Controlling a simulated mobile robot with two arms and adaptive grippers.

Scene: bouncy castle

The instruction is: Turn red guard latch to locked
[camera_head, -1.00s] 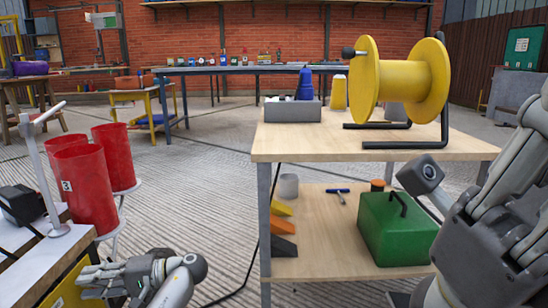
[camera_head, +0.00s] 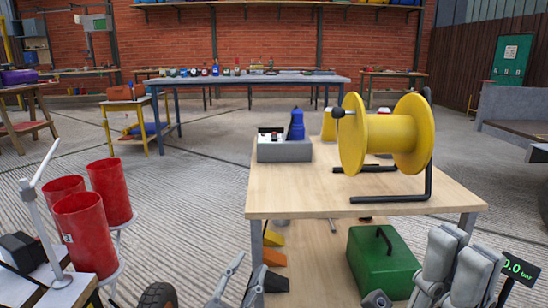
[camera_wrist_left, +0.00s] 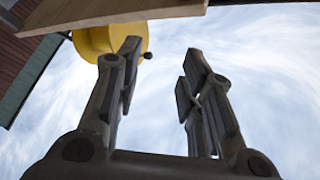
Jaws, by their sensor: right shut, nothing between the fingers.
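I cannot clearly make out a red guard latch in any view. A grey box (camera_head: 285,149) on the wooden cart has small red and dark parts on top, too small to read. A yellow reel (camera_head: 391,139) stands on a black frame on the cart, with a black knob at its left; it also shows in the left wrist view (camera_wrist_left: 92,40). My left gripper (camera_head: 238,272) is low in front of the cart; the left wrist view shows it open and empty (camera_wrist_left: 160,65). My right gripper (camera_head: 456,258) is shut and empty at the cart's front right.
The wooden cart top (camera_head: 300,200) has bare room in front. A blue bottle (camera_head: 297,125) stands by the grey box. Red cylinders (camera_head: 85,232) stand at left.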

